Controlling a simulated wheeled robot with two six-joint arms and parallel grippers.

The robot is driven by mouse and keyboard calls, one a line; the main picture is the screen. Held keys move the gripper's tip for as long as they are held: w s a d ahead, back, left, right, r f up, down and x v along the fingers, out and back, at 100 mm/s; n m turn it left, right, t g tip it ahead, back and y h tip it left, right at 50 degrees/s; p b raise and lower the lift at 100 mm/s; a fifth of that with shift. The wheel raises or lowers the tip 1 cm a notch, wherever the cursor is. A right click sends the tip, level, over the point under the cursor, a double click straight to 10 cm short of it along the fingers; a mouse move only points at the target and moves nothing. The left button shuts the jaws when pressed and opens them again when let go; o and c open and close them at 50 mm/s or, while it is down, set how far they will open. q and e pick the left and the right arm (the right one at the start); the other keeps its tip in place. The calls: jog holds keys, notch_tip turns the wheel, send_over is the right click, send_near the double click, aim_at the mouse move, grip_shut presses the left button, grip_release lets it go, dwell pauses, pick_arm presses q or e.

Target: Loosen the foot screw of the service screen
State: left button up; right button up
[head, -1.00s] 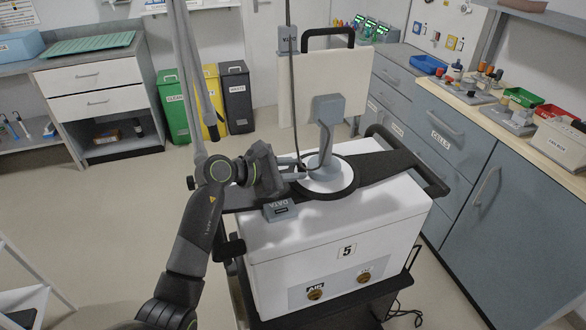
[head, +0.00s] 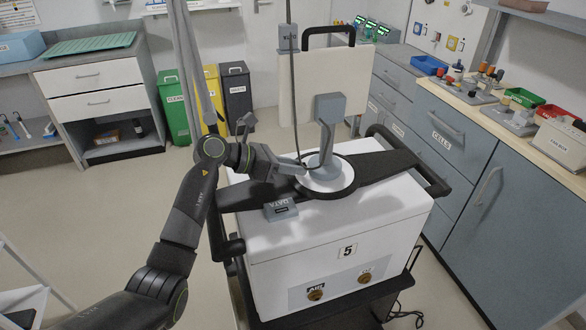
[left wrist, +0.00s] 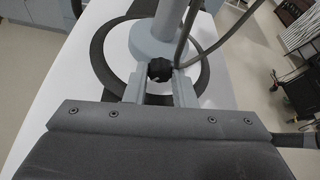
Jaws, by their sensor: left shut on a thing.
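The service screen, a pale panel (head: 316,88) with a black top handle, stands on a grey post above a round white foot (head: 327,177) ringed in black. The foot screw, a dark lobed knob (left wrist: 160,69), sits low at the front of the post. My left gripper (head: 301,164) reaches in from the left at the foot. In the left wrist view, its two grey fingers (left wrist: 160,80) are shut on the knob, one on each side. The knob is too small to make out in the head view. My right gripper is not in view.
The foot stands on a white ventilator (head: 350,250) marked 5, with a grey DATA block (head: 281,209) near the gripper. A cable (head: 293,90) hangs by the screen. A blue-grey counter (head: 530,210) stands close on the right; open floor lies left.

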pick_arm(q)
jog(key=shift+w+f+n+g+h+b, duration=0.15)
jog(key=shift+n+g+h+b, duration=0.35)
jog(key=shift+n, duration=0.7)
jog(key=shift+w+a+n+g+h+b, duration=0.1)
jog(key=shift+n+g+h+b, duration=0.3)
jog(key=shift+n+g+b, duration=0.45)
jog(key=shift+n, duration=0.35)
jog(key=o, duration=1)
